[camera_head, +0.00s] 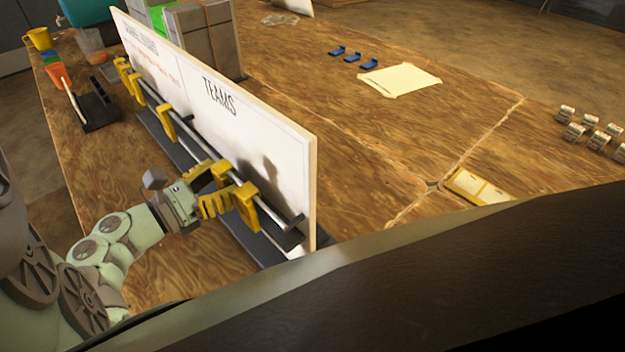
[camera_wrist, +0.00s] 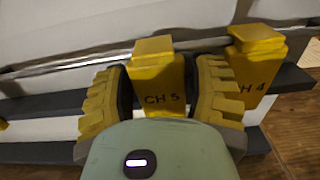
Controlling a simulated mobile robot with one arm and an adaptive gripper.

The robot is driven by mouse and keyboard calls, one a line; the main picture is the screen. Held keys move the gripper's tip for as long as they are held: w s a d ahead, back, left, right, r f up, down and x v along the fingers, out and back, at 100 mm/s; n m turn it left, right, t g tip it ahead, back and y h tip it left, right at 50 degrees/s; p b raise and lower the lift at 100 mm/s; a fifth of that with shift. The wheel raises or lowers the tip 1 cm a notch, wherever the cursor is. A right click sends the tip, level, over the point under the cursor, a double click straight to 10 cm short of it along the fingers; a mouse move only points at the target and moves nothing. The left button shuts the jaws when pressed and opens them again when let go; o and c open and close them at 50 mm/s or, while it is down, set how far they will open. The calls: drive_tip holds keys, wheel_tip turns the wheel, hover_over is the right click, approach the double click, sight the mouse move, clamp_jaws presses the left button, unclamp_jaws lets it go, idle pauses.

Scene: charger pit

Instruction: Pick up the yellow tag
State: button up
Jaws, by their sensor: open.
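Several yellow tags hang on a metal rail along the front of a white board (camera_head: 262,130). In the wrist view, a tag marked "CH 5" (camera_wrist: 158,82) hangs between the two ribbed yellow fingers of my gripper (camera_wrist: 162,92). The fingers are open, one on each side of it; I cannot tell whether either touches it. A second tag, its marking partly hidden but ending in "4" (camera_wrist: 258,58), hangs just right of the right finger. In the head view my gripper (camera_head: 212,190) is at the near end of the rail, beside the nearest yellow tag (camera_head: 246,206).
More yellow tags (camera_head: 167,122) hang farther along the rail. Blue clips (camera_head: 352,57) and paper (camera_head: 400,80) lie behind the board. Bare wooden table lies left of it.

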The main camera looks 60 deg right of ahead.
drive_tip(key=c, duration=0.8)
drive_tip(key=shift+a+r, duration=0.1)
